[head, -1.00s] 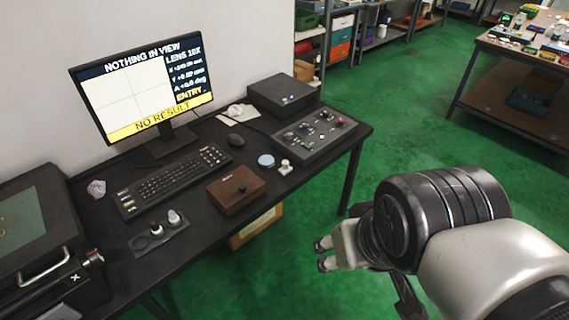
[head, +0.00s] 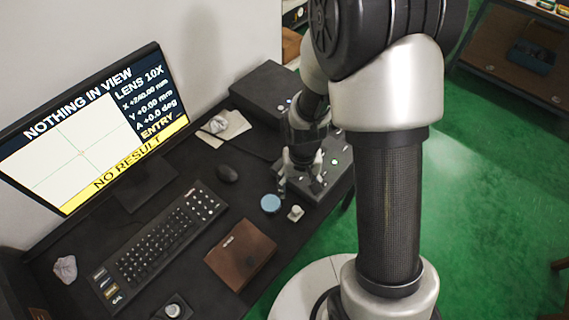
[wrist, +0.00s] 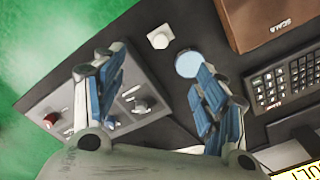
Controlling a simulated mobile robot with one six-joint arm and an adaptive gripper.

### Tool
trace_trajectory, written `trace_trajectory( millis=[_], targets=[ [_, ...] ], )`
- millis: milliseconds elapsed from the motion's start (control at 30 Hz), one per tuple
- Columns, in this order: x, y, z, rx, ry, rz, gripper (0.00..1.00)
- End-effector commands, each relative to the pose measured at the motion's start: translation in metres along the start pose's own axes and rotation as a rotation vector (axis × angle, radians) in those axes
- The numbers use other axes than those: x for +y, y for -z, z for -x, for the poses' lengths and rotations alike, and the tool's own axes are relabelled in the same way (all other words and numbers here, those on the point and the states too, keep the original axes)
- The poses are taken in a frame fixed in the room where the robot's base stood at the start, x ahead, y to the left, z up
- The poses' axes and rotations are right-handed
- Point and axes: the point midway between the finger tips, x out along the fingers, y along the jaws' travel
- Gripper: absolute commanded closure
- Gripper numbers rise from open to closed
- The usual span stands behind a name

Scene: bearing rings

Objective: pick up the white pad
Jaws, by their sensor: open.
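A small white piece, which looks like the white pad (head: 295,213), stands on the black desk just right of a pale blue round disc (head: 270,204). In the wrist view the white pad (wrist: 160,37) is beyond the fingertips, between their lines and apart from both. My gripper (head: 298,175) is over the near-left part of the grey control box. In the wrist view my gripper (wrist: 152,75) is open with nothing between its blue-padded fingers. The right finger's tip appears close to the disc (wrist: 188,64); contact cannot be told.
The control box (head: 325,175) with knobs lies under my gripper. A white cloth or paper (head: 235,127) lies at the back. The monitor (head: 90,130) stands left.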

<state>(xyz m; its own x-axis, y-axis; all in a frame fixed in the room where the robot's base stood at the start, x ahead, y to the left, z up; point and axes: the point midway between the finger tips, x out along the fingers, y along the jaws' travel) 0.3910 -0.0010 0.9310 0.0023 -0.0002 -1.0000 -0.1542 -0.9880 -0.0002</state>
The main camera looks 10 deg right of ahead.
Motion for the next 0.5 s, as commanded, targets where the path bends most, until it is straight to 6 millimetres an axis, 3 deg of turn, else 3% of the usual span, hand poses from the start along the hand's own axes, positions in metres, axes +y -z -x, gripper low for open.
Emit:
trace_trajectory(
  millis=[167, 500],
  targets=[
    [0.000, -0.002, -0.024, -0.010, -0.002, -0.003, 0.34],
    [0.000, -0.002, -0.099, -0.010, -0.002, -0.002, 0.34]
  ],
)
